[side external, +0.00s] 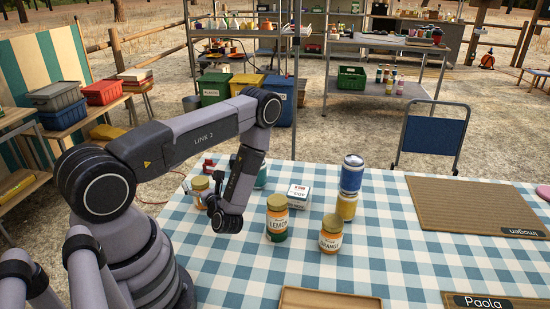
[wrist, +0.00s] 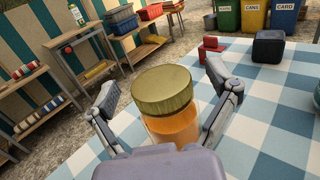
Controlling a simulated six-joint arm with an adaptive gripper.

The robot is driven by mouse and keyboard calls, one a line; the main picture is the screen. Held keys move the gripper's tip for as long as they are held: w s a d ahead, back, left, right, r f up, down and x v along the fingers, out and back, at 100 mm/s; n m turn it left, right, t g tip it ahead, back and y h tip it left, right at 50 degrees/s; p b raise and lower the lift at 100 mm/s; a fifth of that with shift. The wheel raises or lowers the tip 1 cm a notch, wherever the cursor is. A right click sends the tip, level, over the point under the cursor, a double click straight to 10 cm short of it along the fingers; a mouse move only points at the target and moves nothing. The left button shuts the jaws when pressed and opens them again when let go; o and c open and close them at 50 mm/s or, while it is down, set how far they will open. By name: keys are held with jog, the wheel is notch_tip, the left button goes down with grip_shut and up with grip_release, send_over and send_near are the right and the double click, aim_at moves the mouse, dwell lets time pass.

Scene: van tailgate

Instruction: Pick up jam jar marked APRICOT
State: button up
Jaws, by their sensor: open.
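A jar with a gold lid and orange contents (wrist: 165,100) stands between the two spread fingers of my gripper (wrist: 160,88) in the wrist view. In the side view this gold-lidded jar (side external: 200,184) is partly hidden behind my gripper (side external: 214,208). Its label does not show, so I cannot read whether it says APRICOT. The fingers are open, with a gap visible around the jar. A jar marked LEMON (side external: 277,224) and a jar that appears marked ORANGE (side external: 331,241) stand to the right on the checked cloth.
A dark box (wrist: 269,46) and red item (wrist: 210,48) lie beyond the jar. A wooden tray (side external: 328,300) lies in front.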

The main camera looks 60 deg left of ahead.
jog(key=c, duration=1.4)
jog(key=shift+o, duration=0.2)
